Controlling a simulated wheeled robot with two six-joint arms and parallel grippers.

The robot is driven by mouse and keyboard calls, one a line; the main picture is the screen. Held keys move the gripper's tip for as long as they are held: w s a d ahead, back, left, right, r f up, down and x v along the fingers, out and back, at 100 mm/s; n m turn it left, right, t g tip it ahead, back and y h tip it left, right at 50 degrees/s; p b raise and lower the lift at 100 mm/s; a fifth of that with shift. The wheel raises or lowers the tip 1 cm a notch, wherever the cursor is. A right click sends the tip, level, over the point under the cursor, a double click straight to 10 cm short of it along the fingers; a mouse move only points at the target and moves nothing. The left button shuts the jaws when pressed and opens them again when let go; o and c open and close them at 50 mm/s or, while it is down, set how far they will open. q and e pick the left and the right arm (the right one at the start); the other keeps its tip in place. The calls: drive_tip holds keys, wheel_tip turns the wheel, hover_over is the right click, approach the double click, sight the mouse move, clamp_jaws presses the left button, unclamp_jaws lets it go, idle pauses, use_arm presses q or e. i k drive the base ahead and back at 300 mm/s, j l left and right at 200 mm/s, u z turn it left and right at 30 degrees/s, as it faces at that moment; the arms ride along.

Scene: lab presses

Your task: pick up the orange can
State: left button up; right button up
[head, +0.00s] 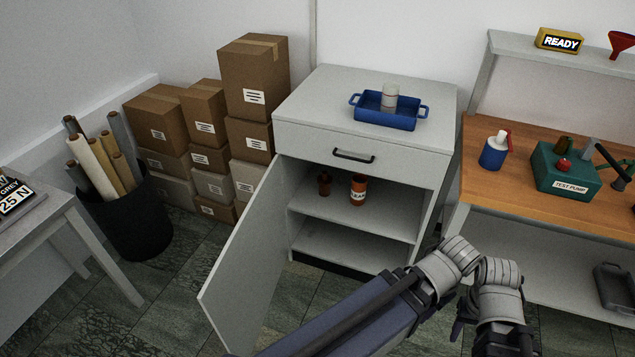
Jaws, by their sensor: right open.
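The orange can (358,189) has a white label and stands upright on the upper inside shelf of the grey cabinet (365,138). The cabinet's door (243,262) is swung wide open toward the left. My right gripper (499,340) is at the bottom edge of the head view, right of and well below the cabinet opening. It is open, apart from the can, and partly cut off by the frame. My left gripper is not in view.
A small brown object (324,183) stands left of the can on the same shelf. A blue tray (385,119) with a pale can (390,96) sits on the cabinet top. A wooden bench (528,204) stands right; cardboard boxes (255,75) are stacked left.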

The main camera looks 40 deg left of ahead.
sight(359, 183)
drive_tip(key=i+j+u, duration=0.3)
drive_tip(key=i+u, duration=0.3)
drive_tip(key=i, duration=0.2)
drive_tip(key=i+j, duration=0.15)
drive_tip(key=i, duration=0.1)
